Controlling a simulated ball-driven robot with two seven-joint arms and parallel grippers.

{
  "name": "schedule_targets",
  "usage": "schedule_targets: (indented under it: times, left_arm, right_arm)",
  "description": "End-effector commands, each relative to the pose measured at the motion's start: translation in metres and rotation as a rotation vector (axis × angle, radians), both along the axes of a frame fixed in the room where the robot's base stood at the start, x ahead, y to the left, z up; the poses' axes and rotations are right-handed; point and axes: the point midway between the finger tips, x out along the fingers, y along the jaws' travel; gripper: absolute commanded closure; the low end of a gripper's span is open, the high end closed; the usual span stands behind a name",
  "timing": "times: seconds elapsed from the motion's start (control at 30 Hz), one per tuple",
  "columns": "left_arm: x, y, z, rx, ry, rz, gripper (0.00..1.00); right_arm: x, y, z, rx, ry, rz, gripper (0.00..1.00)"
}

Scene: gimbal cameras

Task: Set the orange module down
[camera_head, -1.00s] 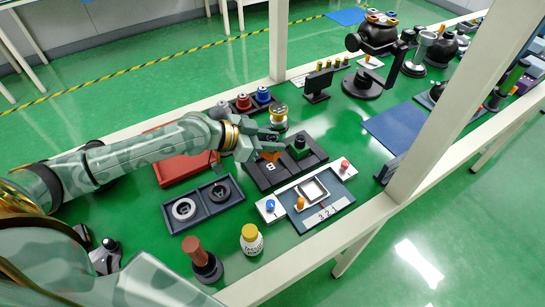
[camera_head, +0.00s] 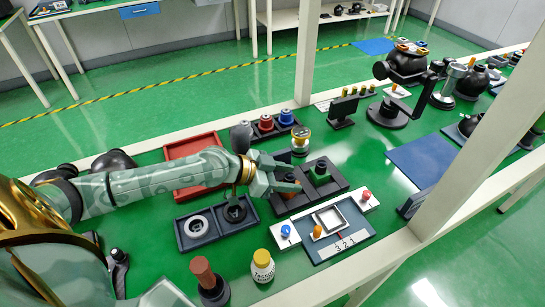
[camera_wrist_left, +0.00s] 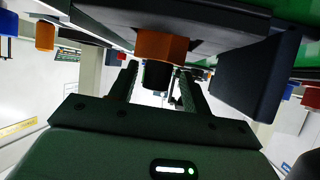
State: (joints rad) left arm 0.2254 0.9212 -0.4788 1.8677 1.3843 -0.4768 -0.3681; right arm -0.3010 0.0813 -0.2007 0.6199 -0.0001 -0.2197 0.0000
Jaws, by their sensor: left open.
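The orange module (camera_wrist_left: 162,45) has a black knob. In the left wrist view it sits against a dark tray, with the knob between the spread fingers of my left gripper (camera_wrist_left: 160,92). In the head view, my left gripper (camera_head: 284,178) reaches over the left part of the dark tray (camera_head: 296,204), and only a small part of the orange module (camera_head: 291,184) shows beside the fingers. My left gripper is open; I cannot tell whether a finger touches the knob. My right gripper is not in view.
A blue panel (camera_head: 362,233) with a white frame lies in front of the tray. A two-pocket tray (camera_head: 218,226) is at the left, a red tray (camera_head: 193,147) behind it. A yellow-capped bottle (camera_head: 262,266) stands in front. A pale post (camera_head: 465,140) rises at the right.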

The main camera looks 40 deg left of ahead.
Motion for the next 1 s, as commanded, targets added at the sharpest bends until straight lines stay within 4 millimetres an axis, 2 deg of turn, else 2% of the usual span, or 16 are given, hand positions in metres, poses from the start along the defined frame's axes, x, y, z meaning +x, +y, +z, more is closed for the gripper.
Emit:
schedule_targets:
  times: [0.2,0.3,0.4,0.67,1.0]
  left_arm:
    - [-0.034,0.029,0.024,0.007,0.002,-0.002,0.52]
    - [-0.049,0.042,0.032,0.007,0.003,-0.003,0.52]
    - [-0.059,0.049,0.042,-0.001,0.004,0.000,0.52]
    - [-0.072,0.061,0.053,-0.003,0.000,0.000,0.52]
    - [-0.073,0.063,0.054,-0.002,-0.004,0.000,0.52]
  right_arm:
    - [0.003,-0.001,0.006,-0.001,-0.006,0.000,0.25]
    - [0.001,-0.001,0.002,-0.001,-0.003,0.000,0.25]
    - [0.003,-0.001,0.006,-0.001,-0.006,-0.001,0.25]
    - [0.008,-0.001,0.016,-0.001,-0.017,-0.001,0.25]
    - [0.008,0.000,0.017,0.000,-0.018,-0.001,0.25]
